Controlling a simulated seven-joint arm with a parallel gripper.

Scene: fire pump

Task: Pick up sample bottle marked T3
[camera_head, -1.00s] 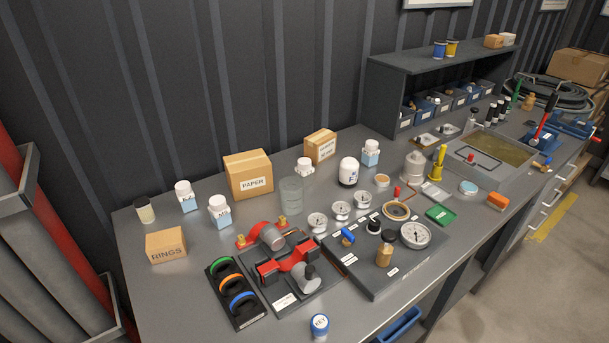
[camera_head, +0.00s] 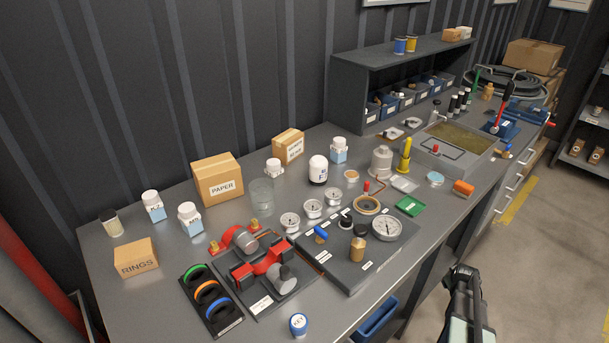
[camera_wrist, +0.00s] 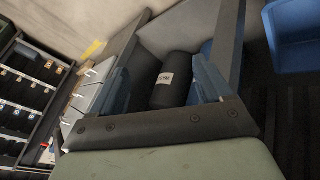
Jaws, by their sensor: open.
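Several white-capped sample bottles stand upright on the grey bench: two at the left (camera_head: 153,205) (camera_head: 190,218), one behind the gauges (camera_head: 274,169) and one by the shelf unit (camera_head: 339,150). Their labels are too small to read surely, so I cannot tell which is T3. My gripper (camera_head: 463,274) is at the lower right in the head view, in front of the bench and well away from these bottles. In the wrist view my gripper (camera_wrist: 190,25) is open. A black cylinder with a white label (camera_wrist: 172,84) shows between its fingers, apparently not gripped.
A PAPER box (camera_head: 218,180), a RINGS box (camera_head: 136,258), a clear glass vessel (camera_head: 261,197) and a white-capped dark bottle (camera_head: 318,170) stand among the bottles. A red pump (camera_head: 262,265) and gauge panel (camera_head: 350,250) fill the front. A blue bin (camera_wrist: 292,35) shows in the wrist view.

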